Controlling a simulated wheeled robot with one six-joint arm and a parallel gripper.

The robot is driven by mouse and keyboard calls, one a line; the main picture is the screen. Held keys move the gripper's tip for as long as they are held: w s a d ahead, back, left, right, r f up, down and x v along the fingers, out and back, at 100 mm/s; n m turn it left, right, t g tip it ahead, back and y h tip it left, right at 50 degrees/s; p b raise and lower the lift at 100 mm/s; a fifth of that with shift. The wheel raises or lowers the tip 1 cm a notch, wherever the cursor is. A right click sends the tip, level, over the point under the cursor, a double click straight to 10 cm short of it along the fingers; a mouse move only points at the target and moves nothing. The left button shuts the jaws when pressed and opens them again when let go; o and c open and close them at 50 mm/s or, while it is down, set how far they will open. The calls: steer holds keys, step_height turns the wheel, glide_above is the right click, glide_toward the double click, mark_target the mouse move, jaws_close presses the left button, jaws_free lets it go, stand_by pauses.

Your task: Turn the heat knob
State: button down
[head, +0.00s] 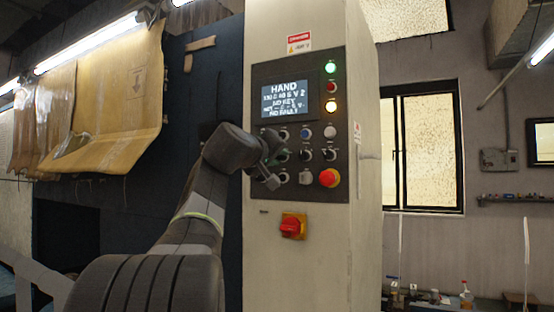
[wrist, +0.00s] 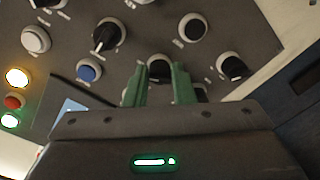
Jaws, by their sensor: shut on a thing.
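The control panel (head: 340,112) is a dark plate on a pale cabinet, with rows of knobs and buttons below a lit screen reading "HAND". My gripper (head: 280,158) is at the left side of the lower rows. In the wrist view the green fingers of my gripper (wrist: 159,88) are shut on a black knob (wrist: 159,66) with a pale ring. The fingers hide its sides. I cannot read its label, so I cannot tell from print that it is the heat knob. In the head view my gripper and wrist cover part of that area.
Other black knobs (wrist: 108,36) and (wrist: 233,68) and a blue button (wrist: 89,70) sit close around the fingers. A red emergency button (head: 329,177) is at the panel's lower right. A red switch on a yellow plate (head: 292,226) is below.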

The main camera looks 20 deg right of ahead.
stand_by(0.3)
steer(key=c, duration=1.3)
jaws_free()
steer(key=shift+o, duration=0.2)
steer(key=shift+s, duration=0.1)
steer(key=b+v, duration=0.1)
steer(key=v, duration=1.2)
steer(key=shift+s+a+b, duration=0.2)
steer(key=shift+a+b, duration=0.1)
steer(key=shift+b, duration=0.1)
steer(key=p+x, duration=0.1)
steer(key=x, duration=1.3)
steer(key=shift+p, duration=0.4)
steer(key=shift+s+a, duration=0.1)
